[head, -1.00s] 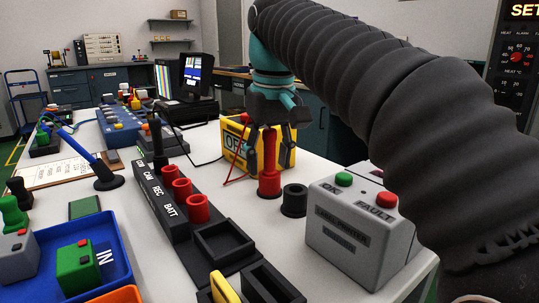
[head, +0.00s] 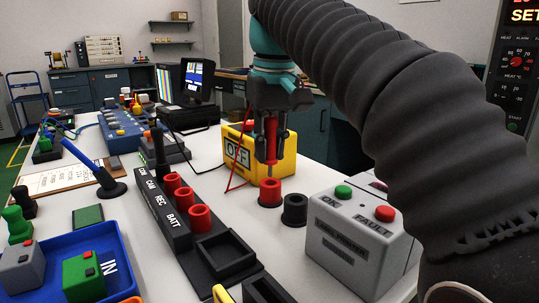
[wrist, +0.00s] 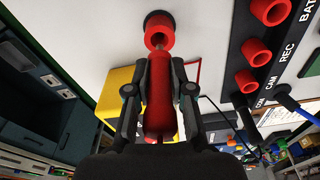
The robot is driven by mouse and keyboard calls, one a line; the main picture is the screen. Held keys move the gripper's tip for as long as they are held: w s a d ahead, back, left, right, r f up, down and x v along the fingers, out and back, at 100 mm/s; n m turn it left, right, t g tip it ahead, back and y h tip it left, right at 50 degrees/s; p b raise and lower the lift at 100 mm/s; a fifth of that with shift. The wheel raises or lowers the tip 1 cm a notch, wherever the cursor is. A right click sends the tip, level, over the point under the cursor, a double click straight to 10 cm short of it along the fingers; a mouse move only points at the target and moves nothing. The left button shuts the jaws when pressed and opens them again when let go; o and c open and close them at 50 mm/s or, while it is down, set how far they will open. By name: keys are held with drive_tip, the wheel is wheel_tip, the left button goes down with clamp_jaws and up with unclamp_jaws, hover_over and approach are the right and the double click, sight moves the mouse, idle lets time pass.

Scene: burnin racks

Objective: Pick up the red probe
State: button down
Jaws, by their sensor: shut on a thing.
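The red probe (head: 270,138) is upright between the fingers of my gripper (head: 271,150), which is shut on its red handle. Its thin metal tip points down at the red ring-shaped holder (head: 270,193) on the white bench. The tip's lower end appears at the holder's opening; I cannot tell whether it is fully clear. In the wrist view the probe's red handle (wrist: 160,105) lies between both fingers, with the red holder (wrist: 158,37) beyond it.
A black ring holder (head: 294,210) and a grey box (head: 355,245) with green and red buttons stand close on the right. A yellow OFF box (head: 285,160) is just behind. A black rack (head: 170,205) with red sockets runs on the left.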

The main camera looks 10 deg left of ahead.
drive_tip(key=w+d+r+p, duration=0.1)
drive_tip(key=d+r+p, duration=0.1)
drive_tip(key=d+r, duration=0.5)
drive_tip(key=d, duration=0.4)
drive_tip(key=shift+w+d, duration=0.25)
drive_tip(key=shift+w, duration=0.05)
